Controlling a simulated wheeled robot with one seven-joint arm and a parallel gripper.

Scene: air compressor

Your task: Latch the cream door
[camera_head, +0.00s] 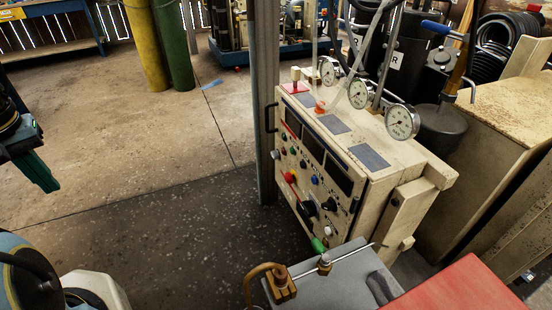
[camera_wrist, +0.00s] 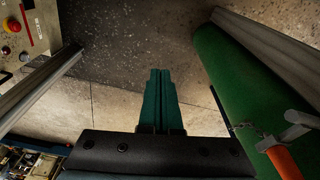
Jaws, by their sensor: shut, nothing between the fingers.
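The cream cabinet (camera_head: 378,150) stands right of centre in the head view. Its front panel (camera_head: 290,165), which looks like the cream door, carries coloured knobs, dark windows and a dark handle (camera_head: 270,117) at its left edge. I cannot tell whether it is latched. A cream panel corner (camera_wrist: 38,38) with a red button shows at the upper left of the wrist view. My gripper (camera_head: 42,172) is at the far left of the head view, well apart from the cabinet. Its teal fingers (camera_wrist: 160,100) are together and empty in the wrist view.
A grey metal post (camera_head: 265,100) stands beside the panel's left edge. Gauges (camera_head: 358,94) stand on the cabinet top. Green (camera_head: 174,45) and yellow cylinders stand behind. The floor between gripper and cabinet is clear.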

